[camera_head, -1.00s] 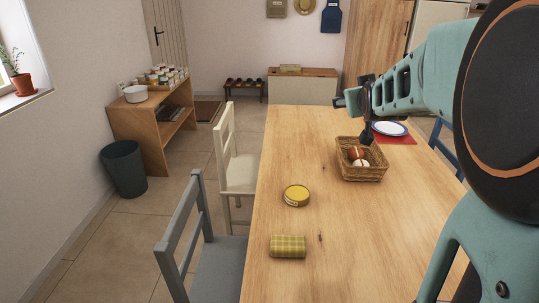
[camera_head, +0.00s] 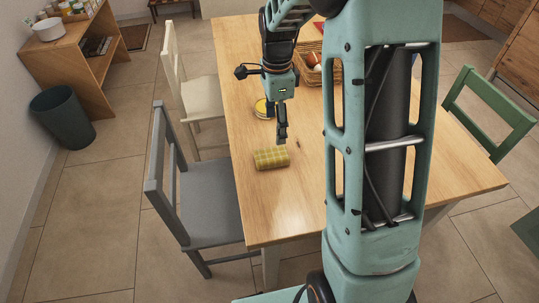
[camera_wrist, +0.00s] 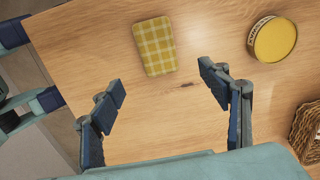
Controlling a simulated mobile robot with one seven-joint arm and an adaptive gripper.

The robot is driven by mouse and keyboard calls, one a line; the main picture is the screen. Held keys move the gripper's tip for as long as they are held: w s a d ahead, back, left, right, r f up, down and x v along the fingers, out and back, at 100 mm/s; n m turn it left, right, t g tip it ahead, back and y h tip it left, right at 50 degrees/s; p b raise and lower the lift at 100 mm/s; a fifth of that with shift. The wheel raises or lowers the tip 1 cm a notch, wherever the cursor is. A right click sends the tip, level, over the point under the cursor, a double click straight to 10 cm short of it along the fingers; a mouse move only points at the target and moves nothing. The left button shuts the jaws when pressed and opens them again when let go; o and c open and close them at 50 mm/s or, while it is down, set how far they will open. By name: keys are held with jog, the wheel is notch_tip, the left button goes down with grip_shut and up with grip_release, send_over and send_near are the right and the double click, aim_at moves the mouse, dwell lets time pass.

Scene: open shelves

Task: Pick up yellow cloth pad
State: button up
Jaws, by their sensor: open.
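The yellow checked cloth pad (camera_head: 271,158) lies on the wooden table near its left edge. In the wrist view the pad (camera_wrist: 155,46) lies flat, ahead of my fingers and roughly between their lines. My gripper (camera_head: 281,135) is above the table, close to the pad's far right side in the head view. In the wrist view my gripper (camera_wrist: 160,95) has its two fingers wide apart with nothing between them. The pad is in full view and apart from the fingers.
A round yellow tin (camera_wrist: 272,39) stands right of the pad in the wrist view. A wicker basket (camera_wrist: 306,133) is at the right edge there. A grey chair (camera_head: 190,190) and a white chair (camera_head: 190,88) stand along the table's left side. The near tabletop is clear.

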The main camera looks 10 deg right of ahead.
send_over(272, 154)
jog(key=f, duration=0.6)
jog(key=shift+d, duration=0.35)
jog(key=f, duration=0.3)
jog(key=f+b, duration=0.1)
jog(key=f, duration=0.1)
jog(key=shift+a, duration=0.35)
jog(key=c, duration=1.3)
jog(key=shift+o, duration=0.2)
jog(key=shift+r, duration=0.1)
